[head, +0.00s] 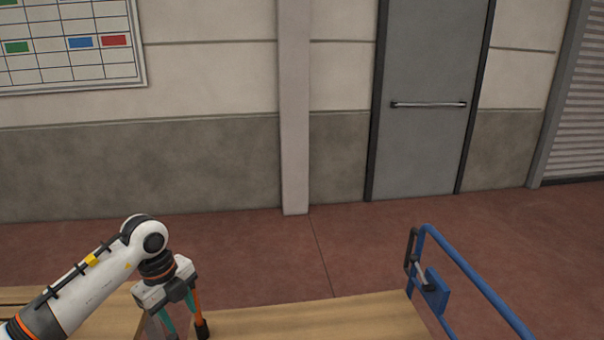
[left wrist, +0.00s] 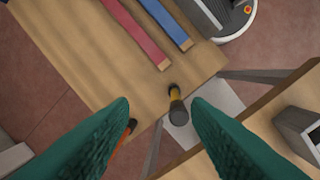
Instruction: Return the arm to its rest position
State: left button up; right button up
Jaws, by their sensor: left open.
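My left arm comes in from the lower left of the head view, bent at a white joint. Its left gripper (head: 179,322) points down over the wooden tabletop (head: 310,322), its lower end cut off by the frame edge. In the left wrist view the two teal fingers of the left gripper (left wrist: 160,104) stand wide apart with nothing clamped between them. The tabletop (left wrist: 95,70) lies below the fingers. My right gripper is in neither view.
A red strip (left wrist: 130,32) and a blue strip (left wrist: 167,22) lie on the wood beyond the fingers. A blue rail frame (head: 478,280) stands right of the tabletop. A grey door (head: 425,75) is in the far wall, with open red floor (head: 350,235) before it.

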pick_arm(q)
jog(key=s+d+m+t+h, duration=0.15)
jog(key=d+m+h, duration=0.25)
jog(key=d+h, duration=0.95)
jog(key=s+d+r+n+t+h, duration=0.25)
jog(key=d+r+t, duration=0.35)
jog(key=d+r, duration=0.45)
jog(key=w+a+n+t+y, duration=0.2)
jog(key=a+n+t+y, duration=0.6)
jog(key=n+t, duration=0.55)
jog(key=s+a+f+n+g+y, duration=0.25)
jog(key=a+f+n+y, duration=0.2)
jog(key=f, duration=0.25)
jog(key=s+a+f+n+g+y, duration=0.2)
jog(key=a+f+n+g+y, duration=0.2)
jog(key=f+n+y, duration=0.15)
jog(key=s+d+f+g, duration=0.1)
jog(key=s+f+g, duration=0.5)
jog(key=s, duration=0.4)
jog(key=s+f+g, duration=0.5)
jog(key=s+f, duration=0.2)
jog(key=s, duration=0.3)
notch_tip(320, 180, down, 25)
jog(key=s+g, duration=0.1)
jog(key=g, duration=0.1)
jog(key=s+a+f, duration=0.2)
jog(key=s+f, duration=1.5)
jog(key=shift+a+f+m+g+h, duration=0.2)
jog(key=shift+a+m+g+h, duration=0.1)
jog(key=shift+a+m+g, duration=0.15)
